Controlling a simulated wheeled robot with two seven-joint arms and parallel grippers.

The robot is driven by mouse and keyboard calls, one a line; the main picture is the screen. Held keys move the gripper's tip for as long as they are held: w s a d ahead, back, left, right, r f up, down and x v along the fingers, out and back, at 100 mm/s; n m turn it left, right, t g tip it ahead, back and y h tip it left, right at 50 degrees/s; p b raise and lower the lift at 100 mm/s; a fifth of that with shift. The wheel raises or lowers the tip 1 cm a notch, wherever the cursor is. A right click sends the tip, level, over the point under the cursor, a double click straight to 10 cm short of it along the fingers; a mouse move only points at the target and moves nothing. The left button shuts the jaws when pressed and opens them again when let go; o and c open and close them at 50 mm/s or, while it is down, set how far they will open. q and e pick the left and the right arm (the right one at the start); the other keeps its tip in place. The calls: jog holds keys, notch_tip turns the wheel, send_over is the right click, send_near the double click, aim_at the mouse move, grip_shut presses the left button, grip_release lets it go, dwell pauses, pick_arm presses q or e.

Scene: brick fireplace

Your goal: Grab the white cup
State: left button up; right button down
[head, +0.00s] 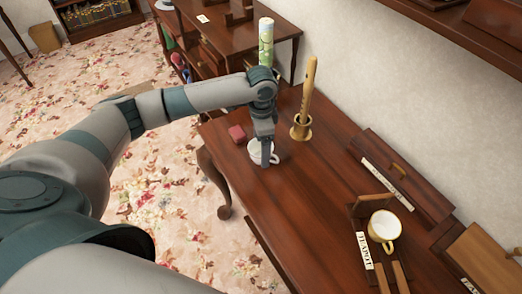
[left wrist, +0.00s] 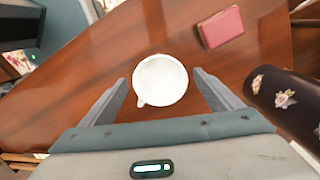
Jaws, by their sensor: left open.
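The white cup (head: 254,152) stands on the brown wooden table, partly hidden behind my left gripper in the head view. In the left wrist view the white cup (left wrist: 160,80) is seen from above, with a small handle or spout at its lower left. My left gripper (head: 267,160) points down at the cup. In the left wrist view my left gripper (left wrist: 160,78) is open, with one finger on each side of the cup and gaps showing between. My right gripper is not in view.
A small red box (head: 237,133) lies left of the cup. A gold holder with a tall stick (head: 301,130) stands to its right. A gold-and-white cup (head: 384,225) sits farther right near wooden stands. The table middle (head: 290,195) is clear. A wall runs behind.

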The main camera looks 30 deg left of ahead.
pick_arm(q)
jog(key=shift+f+p, duration=0.35)
jog(key=shift+f, duration=1.4)
jog(key=c, duration=1.2)
